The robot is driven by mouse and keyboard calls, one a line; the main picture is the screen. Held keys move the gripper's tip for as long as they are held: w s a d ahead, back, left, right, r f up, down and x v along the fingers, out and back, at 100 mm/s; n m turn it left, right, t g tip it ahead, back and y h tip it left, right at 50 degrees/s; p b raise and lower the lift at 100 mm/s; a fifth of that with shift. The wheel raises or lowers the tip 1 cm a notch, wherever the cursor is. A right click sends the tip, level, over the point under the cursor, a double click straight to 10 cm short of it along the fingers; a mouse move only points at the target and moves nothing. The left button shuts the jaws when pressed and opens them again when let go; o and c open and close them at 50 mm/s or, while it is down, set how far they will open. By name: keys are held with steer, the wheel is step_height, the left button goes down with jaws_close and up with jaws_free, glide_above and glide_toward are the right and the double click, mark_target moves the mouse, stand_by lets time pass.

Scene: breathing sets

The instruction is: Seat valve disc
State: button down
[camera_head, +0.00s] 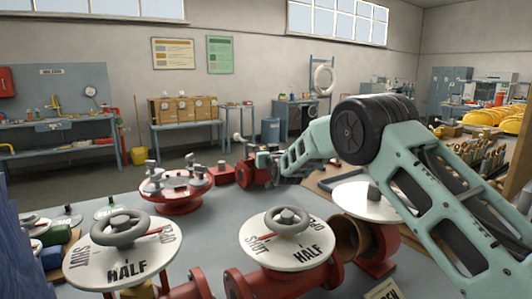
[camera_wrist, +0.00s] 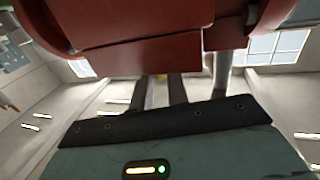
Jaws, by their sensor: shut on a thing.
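My gripper (camera_head: 280,177) is at the far side of the table, pointing left, and is shut on a dark red part. In the wrist view the red part (camera_wrist: 150,38) fills the top, above the gripper's fingers (camera_wrist: 170,90). Its far side is hidden. I cannot tell for sure which piece is the valve disc. A red flanged valve body (camera_head: 172,200) with upright grey bolts stands open-topped to the left of my gripper, apart from it.
Two white dials (camera_head: 125,262) (camera_head: 287,240) with grey handwheels stand in front on red piping. A third white dial (camera_head: 362,203) is under my arm. A small red block (camera_head: 222,175) lies near the gripper. Bare grey tabletop (camera_head: 215,218) shows between the valves.

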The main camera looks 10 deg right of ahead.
steer(key=shift+f, duration=0.15)
steer(key=c, duration=1.3)
jaws_free()
steer(key=s+b, duration=0.1)
steer(key=s, duration=0.7)
steer(key=s+b, duration=0.1)
steer(key=s, duration=0.3)
steer(key=shift+d+b, duration=0.3)
steer(key=shift+d, duration=0.05)
